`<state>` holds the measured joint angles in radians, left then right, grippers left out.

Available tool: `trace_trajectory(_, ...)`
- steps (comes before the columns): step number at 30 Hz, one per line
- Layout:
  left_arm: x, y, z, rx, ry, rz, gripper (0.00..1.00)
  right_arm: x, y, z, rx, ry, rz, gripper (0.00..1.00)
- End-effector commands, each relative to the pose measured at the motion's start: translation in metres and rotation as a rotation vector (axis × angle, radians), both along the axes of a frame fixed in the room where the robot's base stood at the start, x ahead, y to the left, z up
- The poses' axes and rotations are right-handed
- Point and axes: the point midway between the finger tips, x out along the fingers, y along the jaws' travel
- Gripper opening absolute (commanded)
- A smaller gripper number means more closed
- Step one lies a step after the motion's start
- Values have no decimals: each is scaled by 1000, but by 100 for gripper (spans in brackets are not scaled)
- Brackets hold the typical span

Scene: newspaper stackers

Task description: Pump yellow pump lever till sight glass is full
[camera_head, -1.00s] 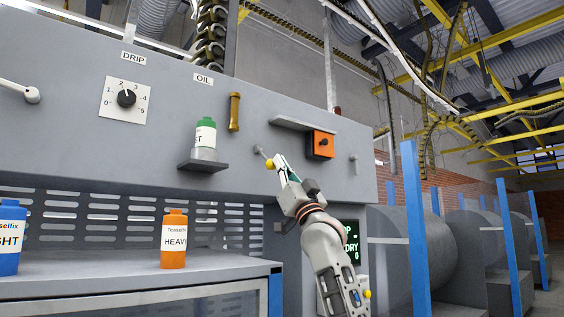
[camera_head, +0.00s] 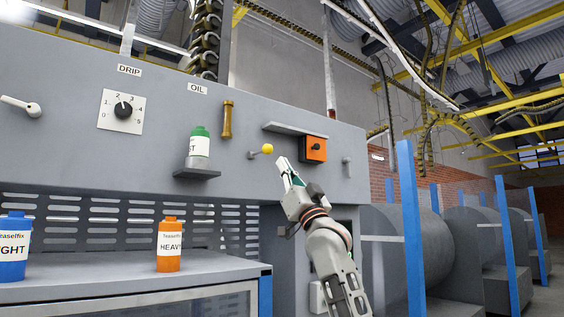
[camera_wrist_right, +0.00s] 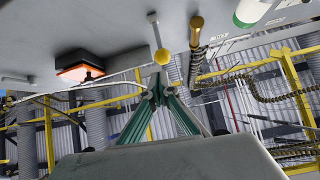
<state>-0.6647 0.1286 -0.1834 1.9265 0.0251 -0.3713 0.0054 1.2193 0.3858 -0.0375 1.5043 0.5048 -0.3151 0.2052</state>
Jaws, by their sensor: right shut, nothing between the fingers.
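The yellow pump lever (camera_head: 267,149) is a short rod with a yellow ball end on the grey machine panel. It points right and slightly up. My right gripper (camera_head: 282,162) is shut and empty, just right of and below the ball, apparently not holding it. In the wrist view the ball (camera_wrist_right: 162,56) appears just beyond the closed fingertips (camera_wrist_right: 160,74); I cannot tell whether they touch. A brass-coloured tube (camera_head: 227,120), apparently the sight glass, is mounted left of the lever beside the OIL label; its fill level cannot be read. My left gripper is not in view.
An orange box (camera_head: 313,149) under a small grey ledge (camera_head: 295,129) sits right of the lever. A green-capped bottle (camera_head: 199,146) stands on a shelf to the left. Orange (camera_head: 169,246) and blue (camera_head: 14,240) bottles stand on the counter below.

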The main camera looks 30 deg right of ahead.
Motion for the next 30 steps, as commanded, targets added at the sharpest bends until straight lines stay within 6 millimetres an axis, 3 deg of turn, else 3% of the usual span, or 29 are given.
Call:
trace_trajectory(1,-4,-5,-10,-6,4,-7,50,-2,1,-19,-1,4,0,0)
trace_trajectory(3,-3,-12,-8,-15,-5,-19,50,-8,1,-31,-1,3,2,0)
trace_trajectory(10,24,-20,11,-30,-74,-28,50,-22,0,-59,0,-2,1,0)
trace_trajectory(30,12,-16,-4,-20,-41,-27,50,-27,0,-65,0,-4,1,0)
